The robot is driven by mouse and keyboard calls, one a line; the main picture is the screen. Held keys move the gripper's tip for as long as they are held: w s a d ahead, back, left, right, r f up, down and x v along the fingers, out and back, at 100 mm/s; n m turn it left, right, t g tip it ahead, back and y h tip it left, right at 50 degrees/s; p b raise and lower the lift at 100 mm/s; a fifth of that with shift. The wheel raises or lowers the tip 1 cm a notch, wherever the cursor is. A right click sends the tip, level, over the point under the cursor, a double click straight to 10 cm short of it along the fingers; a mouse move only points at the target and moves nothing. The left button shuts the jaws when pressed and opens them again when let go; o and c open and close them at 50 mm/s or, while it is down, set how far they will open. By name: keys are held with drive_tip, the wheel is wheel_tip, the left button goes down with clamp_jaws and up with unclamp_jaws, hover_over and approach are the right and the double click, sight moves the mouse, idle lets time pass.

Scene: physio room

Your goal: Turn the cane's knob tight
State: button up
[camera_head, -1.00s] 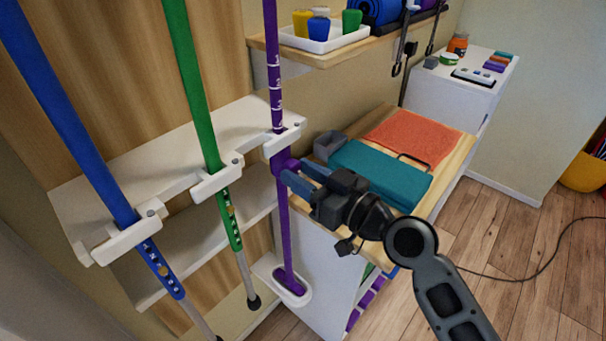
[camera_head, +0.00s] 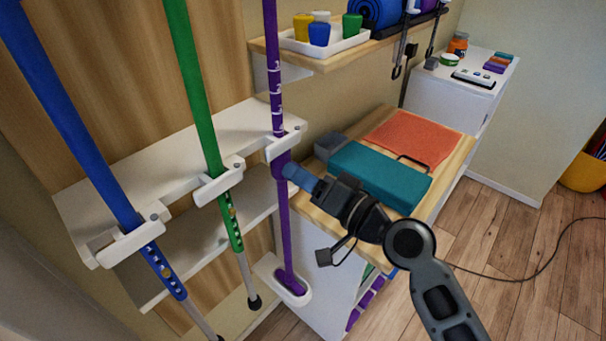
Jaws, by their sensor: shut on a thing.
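The purple cane (camera_head: 284,228) stands upright in a white holder, its foot in a white cup-like base (camera_head: 297,298). Its knob is a purple part on the shaft just below the upper clip (camera_head: 284,150), mostly hidden behind my fingertips. My gripper (camera_head: 289,171) reaches in from the right and is shut on the knob. Its blue-grey fingers overlap in this view, so only one shows clearly. How tight the knob is cannot be seen.
A green cane (camera_head: 196,95) and a blue cane (camera_head: 75,125) hang in clips to the left. A wooden-topped cabinet with a teal folded item (camera_head: 380,175) lies just behind my gripper. A shelf with a white tray (camera_head: 325,47) is above. The floor at right is open.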

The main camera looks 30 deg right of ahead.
drive_tip(key=m+p, duration=0.6)
drive_tip(key=m, duration=1.3)
drive_tip(key=shift+r+m, duration=0.1)
drive_tip(key=shift+m, duration=0.2)
idle(0.4)
drive_tip(key=o, duration=1)
drive_tip(key=shift+o, duration=0.2)
drive_tip(key=b+v, duration=0.2)
drive_tip(key=v, duration=0.5)
drive_tip(key=shift+s, duration=0.35)
